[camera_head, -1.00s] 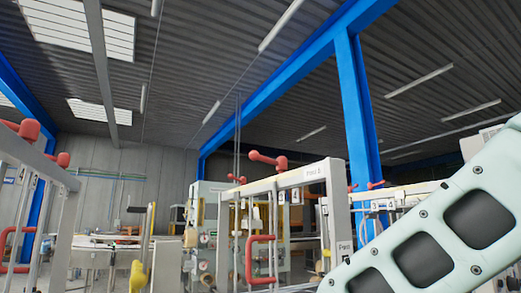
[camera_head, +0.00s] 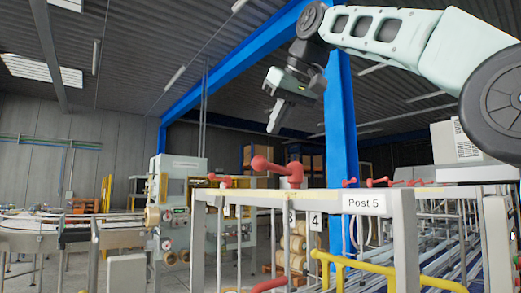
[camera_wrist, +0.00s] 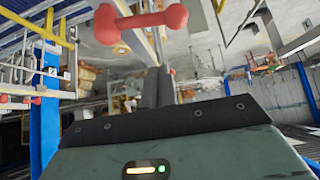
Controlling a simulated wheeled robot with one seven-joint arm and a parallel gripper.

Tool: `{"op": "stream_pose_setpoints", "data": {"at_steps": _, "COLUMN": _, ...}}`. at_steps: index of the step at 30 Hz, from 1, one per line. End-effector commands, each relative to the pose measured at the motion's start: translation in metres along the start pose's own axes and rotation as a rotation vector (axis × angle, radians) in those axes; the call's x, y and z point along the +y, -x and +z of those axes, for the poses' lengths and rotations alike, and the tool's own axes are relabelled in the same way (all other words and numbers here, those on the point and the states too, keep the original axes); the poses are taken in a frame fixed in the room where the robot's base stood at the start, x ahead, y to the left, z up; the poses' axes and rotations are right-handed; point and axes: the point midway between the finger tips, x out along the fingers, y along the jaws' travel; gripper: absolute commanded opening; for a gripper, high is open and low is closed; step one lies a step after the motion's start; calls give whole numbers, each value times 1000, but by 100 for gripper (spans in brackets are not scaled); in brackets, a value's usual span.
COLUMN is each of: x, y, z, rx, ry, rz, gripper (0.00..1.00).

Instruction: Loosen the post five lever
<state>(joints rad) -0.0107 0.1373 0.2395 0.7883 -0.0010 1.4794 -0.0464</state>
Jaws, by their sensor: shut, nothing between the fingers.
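The Post 5 label (camera_head: 364,201) is on the end of a grey frame (camera_head: 330,198). A red lever (camera_head: 278,170) with rounded ends sits on top of that frame, left of the label. My gripper (camera_head: 272,130) is shut and empty, pointing down above the lever and apart from it. In the wrist view, a large red lever (camera_wrist: 140,23), apparently the same one, lies beyond my dark fingers (camera_wrist: 158,88), toward the top of the picture. The lever's lower fixing is not clear.
Yellow rails (camera_head: 385,273) and another red handle (camera_head: 270,285) are below the frame. More red levers (camera_head: 380,182) stand on frames behind. A blue column (camera_head: 340,130) rises behind my arm. A machine with rolls (camera_head: 172,215) stands at left. The air around my gripper looks clear.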

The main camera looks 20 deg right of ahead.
Motion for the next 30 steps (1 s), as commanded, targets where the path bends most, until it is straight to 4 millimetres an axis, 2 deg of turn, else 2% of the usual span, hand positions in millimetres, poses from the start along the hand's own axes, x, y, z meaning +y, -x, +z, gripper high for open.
{"op": "stream_pose_setpoints", "data": {"at_steps": 2, "x": 3, "y": 5, "z": -3, "rx": 6, "ry": -3, "rz": 4, "gripper": 0}}
{"op": "stream_pose_setpoints", "data": {"at_steps": 5, "x": 3, "y": -3, "z": -2, "rx": 6, "ry": -4, "rz": 5, "gripper": 0}}
{"op": "stream_pose_setpoints", "data": {"at_steps": 11, "x": 3, "y": -38, "z": -2, "rx": 3, "ry": -3, "rz": 4, "gripper": 0}}
{"op": "stream_pose_setpoints", "data": {"at_steps": 19, "x": 3, "y": -94, "z": -4, "rx": 2, "ry": -3, "rz": 3, "gripper": 0}}
{"op": "stream_pose_setpoints", "data": {"at_steps": 24, "x": 3, "y": -81, "z": 14, "rx": 7, "ry": -4, "rz": 5, "gripper": 0}}
{"op": "stream_pose_setpoints", "data": {"at_steps": 30, "x": 2, "y": -74, "z": 27, "rx": 7, "ry": -3, "rz": 3, "gripper": 0}}
